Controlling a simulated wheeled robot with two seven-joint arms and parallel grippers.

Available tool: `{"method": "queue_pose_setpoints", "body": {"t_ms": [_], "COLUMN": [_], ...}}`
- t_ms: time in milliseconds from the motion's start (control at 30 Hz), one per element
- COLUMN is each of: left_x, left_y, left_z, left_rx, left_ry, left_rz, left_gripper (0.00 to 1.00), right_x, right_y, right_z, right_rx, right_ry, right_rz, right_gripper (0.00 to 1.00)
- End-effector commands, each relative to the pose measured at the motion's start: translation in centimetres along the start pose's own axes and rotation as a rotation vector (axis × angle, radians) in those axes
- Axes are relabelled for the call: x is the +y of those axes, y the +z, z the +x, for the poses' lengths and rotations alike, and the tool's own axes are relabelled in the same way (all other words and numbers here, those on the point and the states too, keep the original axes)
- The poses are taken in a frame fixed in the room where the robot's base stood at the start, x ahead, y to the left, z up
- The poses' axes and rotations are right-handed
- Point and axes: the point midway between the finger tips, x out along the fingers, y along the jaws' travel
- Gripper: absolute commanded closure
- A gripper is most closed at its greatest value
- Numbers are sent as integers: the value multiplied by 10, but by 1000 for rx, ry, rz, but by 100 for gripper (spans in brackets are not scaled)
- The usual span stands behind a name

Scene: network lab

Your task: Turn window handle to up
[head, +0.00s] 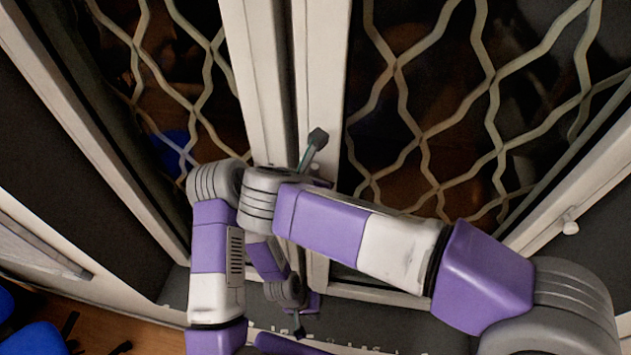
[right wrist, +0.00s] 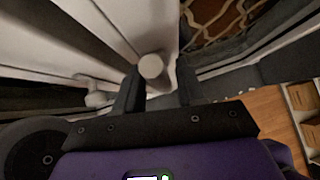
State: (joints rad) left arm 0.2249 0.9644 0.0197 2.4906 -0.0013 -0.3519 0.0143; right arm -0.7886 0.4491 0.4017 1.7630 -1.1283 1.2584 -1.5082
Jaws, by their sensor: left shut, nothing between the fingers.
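The window handle (head: 312,151) looks like a short grey bar with a dark end block, tilted up to the right on the white middle stile. My arm's joints hide its lower part. My left gripper (head: 300,328) is seen small below my arm links, low in the head view. It is shut and empty, apart from the handle. My right gripper (right wrist: 157,97) has its two dark fingers spread in the right wrist view. A pale round knob (right wrist: 151,66) shows between or just beyond them; I cannot tell whether they touch it.
Diamond lattice (head: 430,90) covers the dark panes on both sides of the white stile (head: 322,75). A small white knob (head: 570,227) is on the right frame. Blue chairs (head: 35,338) stand at lower left. Wooden floor and a shelf (right wrist: 302,110) show in the right wrist view.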

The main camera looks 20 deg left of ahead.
Motion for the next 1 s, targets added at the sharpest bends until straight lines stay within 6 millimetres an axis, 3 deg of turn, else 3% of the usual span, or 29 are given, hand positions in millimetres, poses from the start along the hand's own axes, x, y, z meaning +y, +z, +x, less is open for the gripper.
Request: {"method": "queue_pose_setpoints", "body": {"t_ms": [333,733,1000], "left_x": [0,-1,-1], "left_y": [0,0,0], "left_z": [0,3,3], "left_rx": [0,0,0], "left_ry": [0,0,0], "left_rz": [0,0,0], "left_gripper": [100,100,100], "right_x": [-1,0,0], "right_y": [1,0,0], "right_z": [-3,-63,-77], "right_rx": [-2,-3,-2], "right_ry": [-2,1,-1], "right_rz": [1,1,1], "right_gripper": [58,58,58]}}
